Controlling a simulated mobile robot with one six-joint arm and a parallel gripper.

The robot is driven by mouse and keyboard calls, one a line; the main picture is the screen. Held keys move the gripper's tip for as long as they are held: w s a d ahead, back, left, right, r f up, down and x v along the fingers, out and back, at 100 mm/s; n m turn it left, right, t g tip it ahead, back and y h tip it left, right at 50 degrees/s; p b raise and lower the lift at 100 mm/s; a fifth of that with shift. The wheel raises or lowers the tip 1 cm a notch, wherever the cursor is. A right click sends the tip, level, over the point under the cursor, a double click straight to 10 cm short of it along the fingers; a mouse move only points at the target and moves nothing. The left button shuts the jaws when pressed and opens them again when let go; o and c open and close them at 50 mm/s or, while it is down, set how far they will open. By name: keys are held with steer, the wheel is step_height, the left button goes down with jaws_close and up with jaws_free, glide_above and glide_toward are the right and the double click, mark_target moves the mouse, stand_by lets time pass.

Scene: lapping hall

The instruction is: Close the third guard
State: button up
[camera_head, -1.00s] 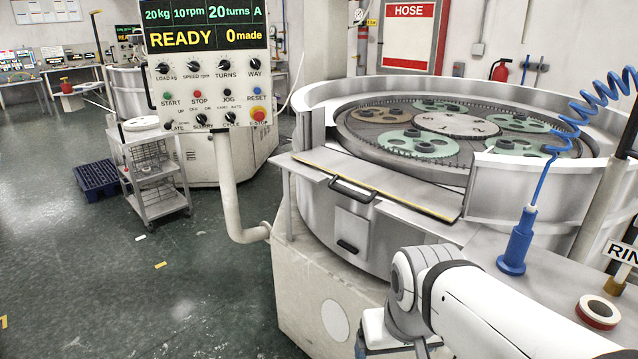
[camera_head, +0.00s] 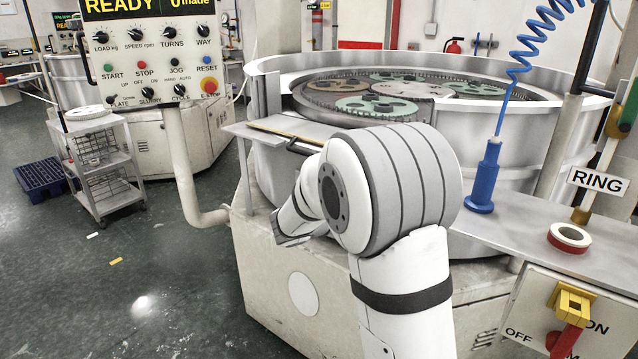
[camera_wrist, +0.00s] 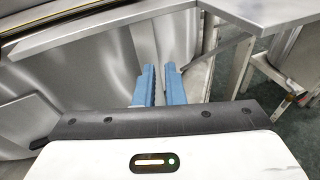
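One guard is folded down flat like a shelf at the front gap of the lapping machine's round wall. Its grey panel (camera_head: 243,132) has a yellow-edged strip and a black handle (camera_head: 300,148), and my arm hides its right part. No number shows on it. In the wrist view a grey panel edge (camera_wrist: 120,25), with a yellow line at upper left, crosses the top. My gripper (camera_wrist: 160,76) has two blue fingers a small gap apart with nothing between them, in front of the metal side below this panel. In the head view my arm hides the fingers.
A control panel (camera_head: 150,60) on a bent post stands left of the machine. A blue nozzle (camera_head: 486,178) with coiled hose, a tape roll (camera_head: 569,237) and a RING sign (camera_head: 597,182) are at right. A trolley (camera_head: 100,165) stands at left; the floor between is mostly clear.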

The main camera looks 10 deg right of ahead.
steer(key=w+a+f+n+t, duration=0.1)
steer(key=w+n, duration=0.1)
steer(key=w+a+f+n+t+b, duration=0.1)
steer(key=w+a+n+t, duration=0.1)
steer(key=w, duration=0.1)
steer(key=w+a+f+n+t+b, duration=0.1)
steer(key=w+f+n, duration=0.1)
steer(key=w, duration=0.1)
steer(key=shift+w+a+t+h, duration=0.2)
steer(key=shift+t+h, duration=0.2)
jaws_close()
steer(key=w+a+f+n+t+y+b, duration=0.1)
steer(key=w+a+f+n+t, duration=0.1)
steer(key=w+a+n+t, duration=0.25)
steer(key=w+d+r+n, duration=0.1)
steer(key=w+d+r, duration=0.3)
steer(key=w, duration=0.5)
step_height(320, 180, up, 2)
steer(key=shift+d+p, duration=0.35)
steer(key=shift+d, duration=0.05)
